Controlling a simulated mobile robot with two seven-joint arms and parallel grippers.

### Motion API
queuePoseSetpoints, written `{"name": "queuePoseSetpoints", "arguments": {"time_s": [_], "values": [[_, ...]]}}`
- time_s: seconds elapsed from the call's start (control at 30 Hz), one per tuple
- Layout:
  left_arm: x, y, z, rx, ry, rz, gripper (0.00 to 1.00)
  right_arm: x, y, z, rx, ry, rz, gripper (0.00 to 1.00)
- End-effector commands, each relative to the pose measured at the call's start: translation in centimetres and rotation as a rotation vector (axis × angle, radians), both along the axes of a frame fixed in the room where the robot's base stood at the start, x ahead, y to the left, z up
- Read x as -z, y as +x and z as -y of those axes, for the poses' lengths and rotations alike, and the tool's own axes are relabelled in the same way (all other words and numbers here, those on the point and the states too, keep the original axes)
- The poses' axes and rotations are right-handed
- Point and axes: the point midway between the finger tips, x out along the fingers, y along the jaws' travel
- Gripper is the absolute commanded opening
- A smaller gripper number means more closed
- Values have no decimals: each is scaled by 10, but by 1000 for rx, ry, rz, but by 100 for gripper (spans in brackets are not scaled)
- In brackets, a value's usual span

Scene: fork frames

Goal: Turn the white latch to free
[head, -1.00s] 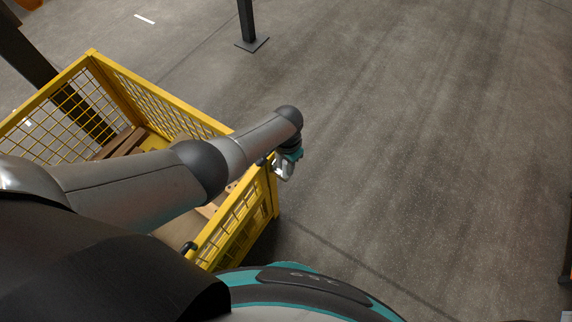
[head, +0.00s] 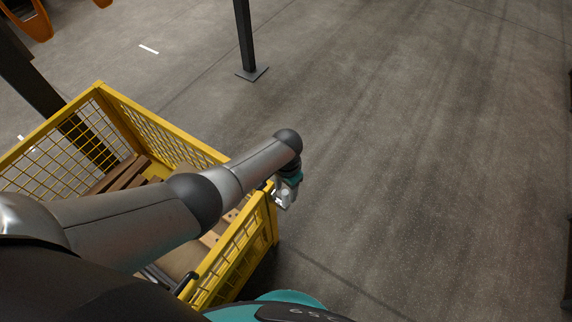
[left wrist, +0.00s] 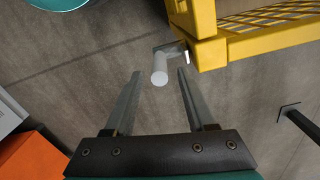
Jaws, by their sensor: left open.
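The white latch (left wrist: 160,70) sticks out from the corner post of the yellow mesh cage in the left wrist view. My left gripper (left wrist: 160,73) is open, and the latch's rounded end shows in the gap between its two fingertips. I cannot tell whether the fingers touch it. In the head view my left gripper (head: 285,195) is small, beside the near right corner of the yellow cage (head: 262,212), and the latch cannot be made out there. My right gripper is not in view.
The cage holds brown wooden pieces (head: 128,172). A dark post (head: 245,40) stands on the floor behind it. Open concrete floor (head: 420,150) lies to the right. An orange block (left wrist: 30,160) shows at the lower left of the left wrist view.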

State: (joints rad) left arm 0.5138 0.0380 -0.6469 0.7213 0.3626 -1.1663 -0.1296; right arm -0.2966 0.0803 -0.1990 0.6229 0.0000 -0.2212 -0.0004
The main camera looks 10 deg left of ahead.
Motion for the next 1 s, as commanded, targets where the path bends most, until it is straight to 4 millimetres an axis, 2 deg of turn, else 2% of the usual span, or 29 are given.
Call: {"name": "queuePoseSetpoints", "arguments": {"time_s": [0.03,0.3,0.6,0.77,1.0], "values": [[-13,0,0,0,-1,1,56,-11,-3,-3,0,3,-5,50],[-58,1,0,-1,0,1,56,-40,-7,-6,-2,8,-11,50],[-102,2,0,-1,-1,1,56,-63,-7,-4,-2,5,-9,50],[-112,2,0,-2,0,0,56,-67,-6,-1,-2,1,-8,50],[-113,2,0,-2,0,0,56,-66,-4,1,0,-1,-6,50]]}}
